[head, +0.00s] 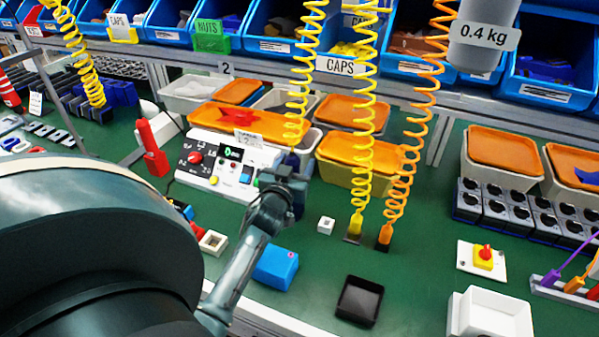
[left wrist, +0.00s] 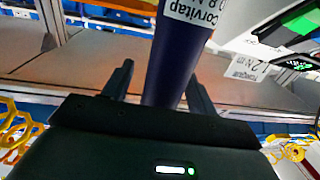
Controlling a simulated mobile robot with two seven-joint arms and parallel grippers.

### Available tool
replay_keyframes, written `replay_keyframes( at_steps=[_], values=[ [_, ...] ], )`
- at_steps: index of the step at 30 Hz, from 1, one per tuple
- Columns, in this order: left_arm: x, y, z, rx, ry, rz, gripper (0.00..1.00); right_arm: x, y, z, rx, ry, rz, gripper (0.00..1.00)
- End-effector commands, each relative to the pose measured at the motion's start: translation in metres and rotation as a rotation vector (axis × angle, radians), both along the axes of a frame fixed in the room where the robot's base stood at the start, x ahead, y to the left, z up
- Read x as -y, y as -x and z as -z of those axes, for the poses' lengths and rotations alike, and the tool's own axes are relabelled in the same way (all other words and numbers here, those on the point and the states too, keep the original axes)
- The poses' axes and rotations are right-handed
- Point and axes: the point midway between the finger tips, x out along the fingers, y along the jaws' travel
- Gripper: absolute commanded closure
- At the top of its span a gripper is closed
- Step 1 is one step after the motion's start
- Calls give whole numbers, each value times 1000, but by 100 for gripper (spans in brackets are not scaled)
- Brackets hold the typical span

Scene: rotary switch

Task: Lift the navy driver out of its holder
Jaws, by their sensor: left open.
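The navy driver (left wrist: 178,60) stands as a thick dark blue cylinder with a white "Corvitap" label in the left wrist view. My left gripper (left wrist: 160,82) is open, with one finger on each side of the driver's body. I cannot tell whether the fingers touch it. In the head view the left gripper (head: 286,182) is at the right edge of the white control panel, below a yellow coiled cord. The driver (head: 292,160) is mostly hidden there by the gripper. Its holder is hidden. My right gripper is not in view.
The white control panel (head: 220,165) with a red knob is just left of the gripper. Yellow and orange coiled cords (head: 362,120) hang to the right. A blue box (head: 276,267) and a black tray (head: 359,300) lie in front.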

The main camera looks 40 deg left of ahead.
Motion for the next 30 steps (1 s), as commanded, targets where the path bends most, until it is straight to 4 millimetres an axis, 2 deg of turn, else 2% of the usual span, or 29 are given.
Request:
replay_keyframes(
  at_steps=[8,27,30],
  values=[
    [0,1,0,-1,0,-1,43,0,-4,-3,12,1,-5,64],
    [0,0,0,1,0,0,95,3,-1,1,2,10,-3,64],
    [0,0,0,1,0,0,100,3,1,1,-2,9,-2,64]
  ],
)
